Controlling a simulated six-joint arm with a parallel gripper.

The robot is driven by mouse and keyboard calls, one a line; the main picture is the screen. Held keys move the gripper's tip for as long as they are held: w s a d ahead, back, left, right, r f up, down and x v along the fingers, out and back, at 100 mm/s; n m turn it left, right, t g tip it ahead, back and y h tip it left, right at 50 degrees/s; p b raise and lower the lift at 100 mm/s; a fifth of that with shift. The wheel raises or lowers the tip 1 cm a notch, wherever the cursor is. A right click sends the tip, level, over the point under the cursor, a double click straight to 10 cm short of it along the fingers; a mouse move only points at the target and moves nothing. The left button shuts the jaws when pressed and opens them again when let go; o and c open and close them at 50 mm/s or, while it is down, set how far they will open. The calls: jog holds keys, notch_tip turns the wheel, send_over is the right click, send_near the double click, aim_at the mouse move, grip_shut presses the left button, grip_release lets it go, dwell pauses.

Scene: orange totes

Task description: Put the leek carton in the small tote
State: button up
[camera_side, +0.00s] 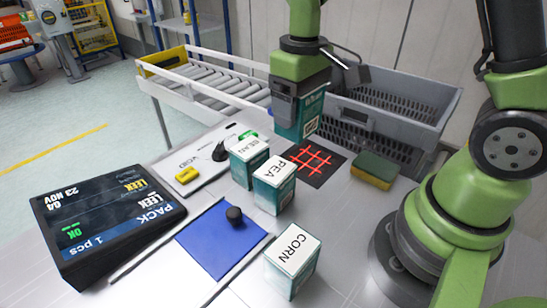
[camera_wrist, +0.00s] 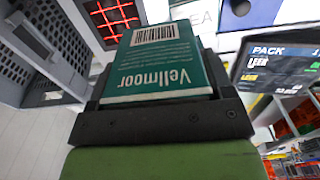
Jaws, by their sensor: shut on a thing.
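My gripper (camera_side: 300,92) is shut on a teal carton (camera_side: 310,118), held upright above the table in front of the grey tote. In the wrist view the held carton (camera_wrist: 160,65) shows a barcode and the name Vellmoor; its vegetable label is not readable, so I cannot confirm it is leek. The grey tote (camera_side: 425,122) with slotted walls stands at the back right. It also shows at the left of the wrist view (camera_wrist: 50,45). Cartons marked BEAN (camera_side: 248,165), PEA (camera_side: 274,188) and CORN (camera_side: 292,262) stand on the table.
A black mat with a red grid (camera_side: 312,163) lies below the carton. A sponge (camera_side: 375,170) sits to its right. A black display (camera_side: 105,225) reading LEEK, PACK, 1 pcs is at left. A blue mat (camera_side: 215,248) carries a black knob (camera_side: 234,215). A roller conveyor (camera_side: 215,82) stands behind.

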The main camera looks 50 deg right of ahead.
dwell(0.8)
jog(key=shift+r, duration=0.6)
jog(key=shift+m, duration=0.3)
jog(key=r, duration=0.4)
jog(key=shift+w+d, duration=0.1)
jog(key=shift+d, duration=0.2)
jog(key=d+m, duration=1.5)
jog(key=s+d+m, duration=0.6)
jog(key=d+m, duration=0.3)
jog(key=m, duration=0.1)
jog(key=s+d+m, duration=0.6)
jog(key=d+m, duration=0.3)
jog(key=m, duration=0.1)
jog(key=f, duration=3)
jog(key=shift+d+f, duration=0.2)
jog(key=shift+f, duration=0.15)
jog(key=shift+s+f, duration=0.1)
